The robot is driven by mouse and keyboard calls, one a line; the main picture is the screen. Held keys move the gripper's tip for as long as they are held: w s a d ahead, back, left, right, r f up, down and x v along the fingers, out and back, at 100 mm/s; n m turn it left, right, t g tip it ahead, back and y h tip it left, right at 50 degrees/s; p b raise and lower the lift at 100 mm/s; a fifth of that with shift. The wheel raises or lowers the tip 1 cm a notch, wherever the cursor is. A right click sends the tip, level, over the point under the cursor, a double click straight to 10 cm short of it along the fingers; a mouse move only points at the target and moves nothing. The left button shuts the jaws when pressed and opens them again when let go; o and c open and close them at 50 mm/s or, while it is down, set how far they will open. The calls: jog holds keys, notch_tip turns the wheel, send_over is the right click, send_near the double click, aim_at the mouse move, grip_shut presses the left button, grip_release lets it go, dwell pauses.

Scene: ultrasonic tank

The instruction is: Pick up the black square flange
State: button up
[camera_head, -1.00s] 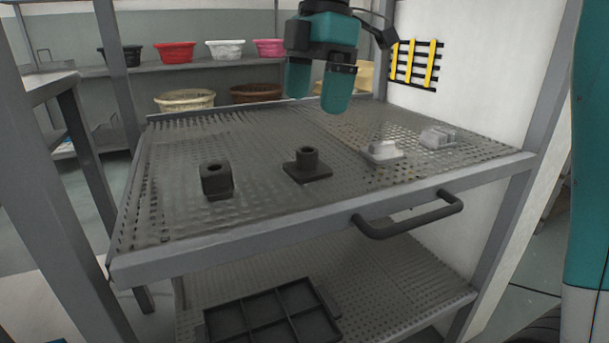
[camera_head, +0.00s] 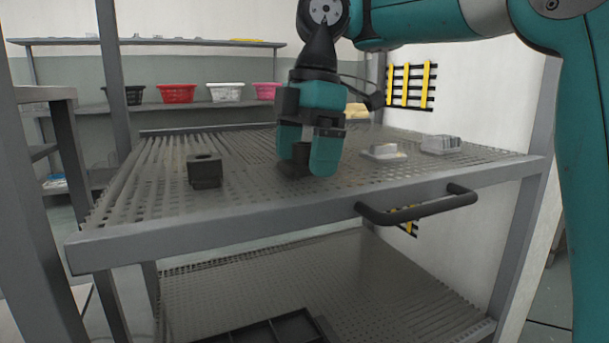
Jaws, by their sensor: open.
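The black square flange (camera_head: 288,168) lies on the perforated top shelf (camera_head: 245,205) near its middle.
A black block with a hole (camera_head: 205,171) stands to the left on the same shelf. Two grey metal parts (camera_head: 384,151) (camera_head: 440,144) lie to the right. A dark handle (camera_head: 418,206) juts from the front edge. A black compartment tray (camera_head: 268,329) is below.

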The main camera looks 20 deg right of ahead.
jog(key=shift+r, duration=0.1)
jog(key=c, duration=1.1)
